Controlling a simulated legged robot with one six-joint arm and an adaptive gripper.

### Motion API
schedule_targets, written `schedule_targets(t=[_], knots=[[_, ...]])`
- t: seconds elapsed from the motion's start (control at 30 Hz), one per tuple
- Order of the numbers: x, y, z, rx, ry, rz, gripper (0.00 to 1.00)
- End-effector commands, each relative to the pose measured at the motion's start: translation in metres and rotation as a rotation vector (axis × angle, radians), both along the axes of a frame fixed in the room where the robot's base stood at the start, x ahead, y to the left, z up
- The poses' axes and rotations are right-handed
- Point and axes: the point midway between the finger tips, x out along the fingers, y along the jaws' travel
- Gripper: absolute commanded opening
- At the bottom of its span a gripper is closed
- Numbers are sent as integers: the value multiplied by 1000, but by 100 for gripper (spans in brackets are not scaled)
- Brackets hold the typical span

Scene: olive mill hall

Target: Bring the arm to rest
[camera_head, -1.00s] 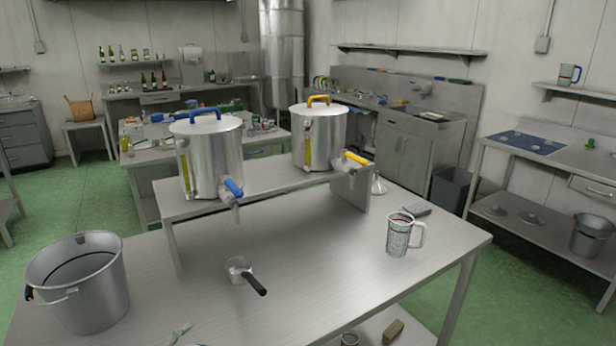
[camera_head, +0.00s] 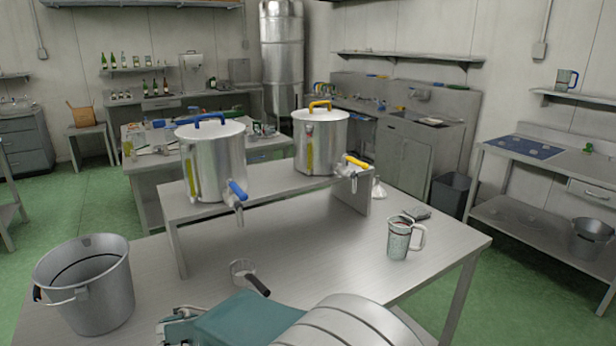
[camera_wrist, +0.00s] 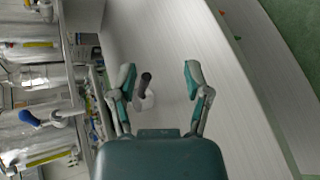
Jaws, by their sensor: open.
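My gripper (camera_wrist: 159,78) is open in the wrist view, its two teal fingers spread wide with nothing between the tips. It also shows at the bottom of the head view (camera_head: 178,326), with my teal and grey arm beside it. A small metal cup with a black handle (camera_head: 243,270) lies on the steel table (camera_head: 320,245) just beyond my gripper. In the wrist view its black handle (camera_wrist: 146,80) appears between the fingers, below them on the table. I cannot tell the exact gap. My arm hides part of the table's front.
A steel bucket (camera_head: 88,300) stands at the table's left. Two lidded steel tanks with taps (camera_head: 217,165) (camera_head: 321,147) stand on a raised shelf (camera_head: 275,188) behind. The table between cup and jug is clear.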

Motion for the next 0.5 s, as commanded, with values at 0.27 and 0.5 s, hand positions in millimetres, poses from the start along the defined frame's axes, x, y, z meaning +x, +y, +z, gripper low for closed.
schedule_targets(t=[0.27,0.5], knots=[[-36,-120,45,301,78,-308,62],[-89,-185,66,584,90,-522,62]])
